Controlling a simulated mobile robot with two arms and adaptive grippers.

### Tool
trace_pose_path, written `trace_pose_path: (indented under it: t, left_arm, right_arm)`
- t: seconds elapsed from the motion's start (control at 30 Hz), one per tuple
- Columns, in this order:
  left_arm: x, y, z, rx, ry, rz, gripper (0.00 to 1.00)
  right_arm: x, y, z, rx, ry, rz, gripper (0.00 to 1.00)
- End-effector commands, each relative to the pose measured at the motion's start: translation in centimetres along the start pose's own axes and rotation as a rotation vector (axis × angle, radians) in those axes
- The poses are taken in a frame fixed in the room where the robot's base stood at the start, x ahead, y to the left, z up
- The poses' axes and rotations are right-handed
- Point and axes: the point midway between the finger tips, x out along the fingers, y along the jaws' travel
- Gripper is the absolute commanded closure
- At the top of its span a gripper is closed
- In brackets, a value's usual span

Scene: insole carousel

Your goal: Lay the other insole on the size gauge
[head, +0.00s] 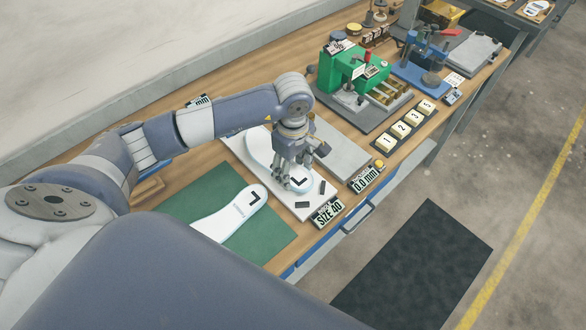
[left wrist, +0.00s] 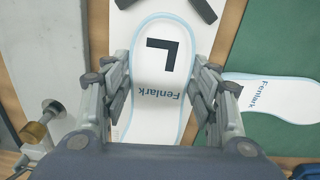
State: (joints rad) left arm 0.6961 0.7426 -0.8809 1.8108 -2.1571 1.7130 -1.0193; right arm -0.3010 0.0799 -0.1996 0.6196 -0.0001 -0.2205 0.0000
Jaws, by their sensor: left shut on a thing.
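My left gripper (head: 290,168) is shut across a white insole (head: 258,150) with a pale blue rim and a black L. This insole is over the white size gauge board (head: 312,197), roughly lengthwise along it. In the left wrist view the fingers (left wrist: 160,100) flank the insole (left wrist: 152,88), which reads Fenlark. I cannot tell whether it touches the board. Another white insole (head: 232,214), also marked L, lies on the green mat (head: 268,235); it also shows in the left wrist view (left wrist: 275,98). My right gripper is not in view.
Black stop blocks (head: 302,206) sit near the board's front end, by a SIZE 40 display (head: 327,213). A grey plate (head: 335,150) with a 0.0 mm display (head: 367,179) lies beside the board. A green press (head: 352,72) and numbered blocks (head: 401,130) stand farther right.

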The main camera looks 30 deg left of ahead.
Motion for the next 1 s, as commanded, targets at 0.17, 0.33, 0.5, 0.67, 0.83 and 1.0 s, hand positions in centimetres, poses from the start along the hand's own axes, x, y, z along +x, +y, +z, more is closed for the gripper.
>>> trace_pose_path:
  t: [0.17,0.33,0.5,0.67,0.83,1.0]
  left_arm:
    - [1.9,-0.1,0.0,-0.001,0.0,-0.002,0.67]
    - [2.0,0.0,0.0,-0.001,0.001,0.0,0.67]
    - [2.2,0.0,0.0,0.0,0.001,0.0,0.38]
    - [2.1,0.0,0.0,-0.001,0.001,0.0,0.25]
    - [2.1,0.0,0.0,-0.001,0.001,0.0,0.25]
    - [1.8,0.0,0.0,-0.001,0.0,0.0,0.25]
  right_arm:
    - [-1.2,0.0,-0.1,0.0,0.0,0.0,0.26]
    - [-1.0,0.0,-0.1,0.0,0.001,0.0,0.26]
    - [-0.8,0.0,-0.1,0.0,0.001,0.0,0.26]
    - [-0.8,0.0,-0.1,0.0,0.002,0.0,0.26]
    - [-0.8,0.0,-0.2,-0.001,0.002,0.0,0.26]
    - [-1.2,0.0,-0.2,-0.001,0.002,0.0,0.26]
